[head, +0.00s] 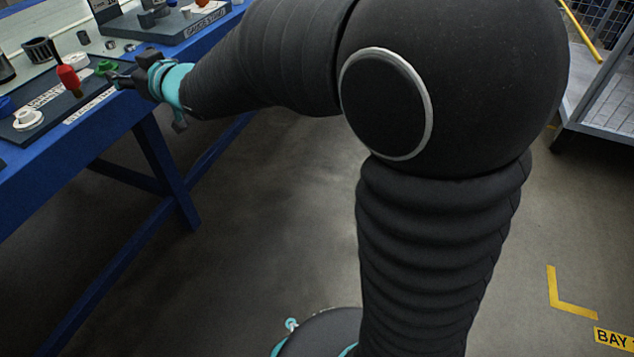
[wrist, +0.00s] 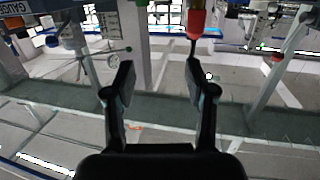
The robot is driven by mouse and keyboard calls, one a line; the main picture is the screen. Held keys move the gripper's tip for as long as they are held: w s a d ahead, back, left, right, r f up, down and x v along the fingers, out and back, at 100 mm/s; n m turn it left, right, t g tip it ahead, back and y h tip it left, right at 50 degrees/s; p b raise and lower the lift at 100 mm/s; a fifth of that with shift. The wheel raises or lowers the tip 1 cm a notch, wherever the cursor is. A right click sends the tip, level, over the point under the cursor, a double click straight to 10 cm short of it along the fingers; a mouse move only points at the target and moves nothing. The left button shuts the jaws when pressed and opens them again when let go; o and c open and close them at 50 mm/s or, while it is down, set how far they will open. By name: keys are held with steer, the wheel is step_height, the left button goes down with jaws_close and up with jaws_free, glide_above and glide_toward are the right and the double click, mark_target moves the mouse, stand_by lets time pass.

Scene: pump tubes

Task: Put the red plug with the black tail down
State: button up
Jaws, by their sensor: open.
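The red plug (head: 68,77) stands upright with its black tail pointing up, over the dark labelled plate (head: 60,98) on the blue bench. In the wrist view the red plug (wrist: 196,20) is at the top edge, with its tail pointing down the picture toward one finger. My gripper (head: 113,78) is to the right of the plug in the head view, apart from it. In the wrist view my gripper (wrist: 160,83) has its two fingers wide apart with nothing held between them. The plug's lower end is too small to show exactly how it is seated.
A green part (head: 106,67) sits on the plate close by my gripper. A white round part (head: 28,119) and a blue part (head: 6,105) are to the left. A second dark plate (head: 165,28) with parts lies farther back. Floor is clear beside the bench (head: 155,160).

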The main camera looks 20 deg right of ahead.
steer(key=s+d+f+m+g+h, duration=0.1)
steer(key=s+d+f+m+h, duration=0.15)
steer(key=s+d+h, duration=0.6)
steer(key=s+d+f+m+g+h, duration=0.1)
steer(key=s+d+m, duration=0.25)
steer(key=d, duration=1.05)
steer(key=s+d+f+g, duration=0.2)
steer(key=s, duration=0.5)
steer(key=s+d+f+m+g, duration=0.1)
steer(key=s+d+f+g, duration=0.1)
steer(key=s, duration=0.4)
steer(key=s+d+f+g, duration=0.2)
steer(key=s+f, duration=0.1)
steer(key=s, duration=0.4)
steer(key=shift+s+d+f+m+h, duration=0.2)
steer(key=shift+s+f+m+h, duration=0.1)
steer(key=shift+s+h, duration=0.05)
